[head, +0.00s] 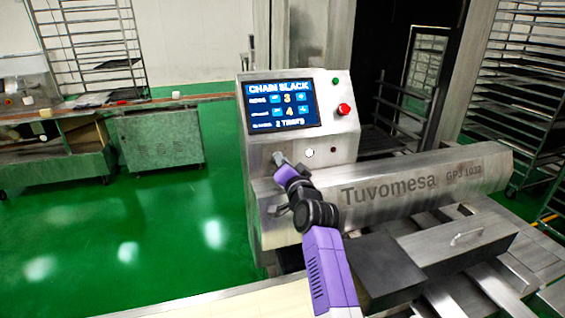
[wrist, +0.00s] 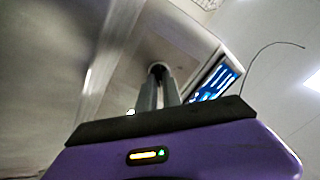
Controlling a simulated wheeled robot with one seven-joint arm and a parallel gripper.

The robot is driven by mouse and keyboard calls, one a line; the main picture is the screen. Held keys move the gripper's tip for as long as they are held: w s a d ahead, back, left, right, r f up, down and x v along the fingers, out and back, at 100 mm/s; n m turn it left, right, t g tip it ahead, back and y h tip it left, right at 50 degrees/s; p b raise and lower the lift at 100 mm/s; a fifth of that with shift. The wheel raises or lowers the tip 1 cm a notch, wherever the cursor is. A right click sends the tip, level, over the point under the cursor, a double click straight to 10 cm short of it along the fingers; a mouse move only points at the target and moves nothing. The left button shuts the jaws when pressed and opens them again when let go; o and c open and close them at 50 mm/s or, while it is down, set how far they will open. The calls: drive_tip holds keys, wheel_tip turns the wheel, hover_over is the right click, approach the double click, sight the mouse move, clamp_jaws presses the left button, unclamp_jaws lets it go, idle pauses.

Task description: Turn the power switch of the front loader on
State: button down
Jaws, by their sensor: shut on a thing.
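The front loader is a steel machine marked Tuvomesa (head: 390,192), with a tilted control panel (head: 352,137). My gripper (head: 277,157) reaches the lower left of the panel front, under the screen. In the wrist view my gripper (wrist: 158,75) has its two fingers close together, shut on a small dark round knob (wrist: 157,67) on the steel face. This looks like the power switch. The fingers cover most of it, and its turned position cannot be told. In the head view the knob is hidden behind the fingertips.
A red button (head: 344,109), a green button (head: 335,81) and a white round button (head: 309,153) sit on the panel. A dark box (head: 385,270) stands beside my arm. Open green floor (head: 180,225) lies to the left.

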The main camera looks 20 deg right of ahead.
drive_tip(key=shift+f, duration=0.1)
drive_tip(key=c, duration=1.5)
unclamp_jaws()
drive_tip(key=s, duration=0.7)
drive_tip(key=shift+s, duration=0.4)
